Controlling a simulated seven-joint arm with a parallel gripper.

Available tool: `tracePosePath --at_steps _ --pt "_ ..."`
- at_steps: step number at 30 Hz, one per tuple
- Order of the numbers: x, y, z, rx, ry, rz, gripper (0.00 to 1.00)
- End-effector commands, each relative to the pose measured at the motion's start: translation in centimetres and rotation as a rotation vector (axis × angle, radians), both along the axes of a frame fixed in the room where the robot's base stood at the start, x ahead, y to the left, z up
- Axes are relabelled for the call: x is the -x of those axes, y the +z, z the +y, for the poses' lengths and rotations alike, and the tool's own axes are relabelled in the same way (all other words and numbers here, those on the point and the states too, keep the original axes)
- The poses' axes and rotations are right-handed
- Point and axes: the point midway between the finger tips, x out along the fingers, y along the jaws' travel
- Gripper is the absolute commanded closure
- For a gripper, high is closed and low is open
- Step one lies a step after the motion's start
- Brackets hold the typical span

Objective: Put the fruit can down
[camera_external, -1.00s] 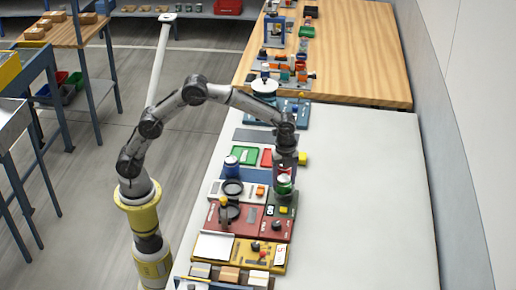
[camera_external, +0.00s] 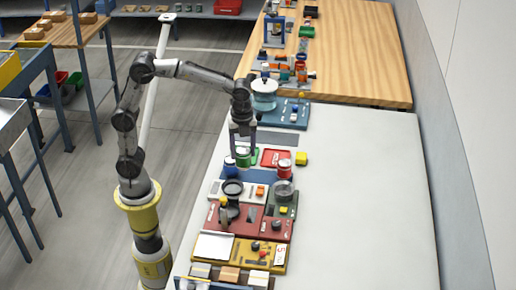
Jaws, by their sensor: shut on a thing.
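The fruit can (camera_external: 243,160), a small green can, is between the fingers of my gripper (camera_external: 242,153), which points down and is shut on it. The gripper and can hide part of the tray. The can is close beside a blue can (camera_external: 230,163) in this view.
A red can (camera_external: 284,169) stands at the right, near the red tray (camera_external: 269,158) and a yellow block (camera_external: 301,158). The white table (camera_external: 365,200) is clear on the right.

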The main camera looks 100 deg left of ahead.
Motion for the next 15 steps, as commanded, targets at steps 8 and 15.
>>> tracePosePath --at_steps 8,15 --pt "0.8 0.2 -0.1 0.0 0.029 -0.001 1.0" --pt "4.3 -1.0 3.6 0.002 0.267 0.017 1.0"
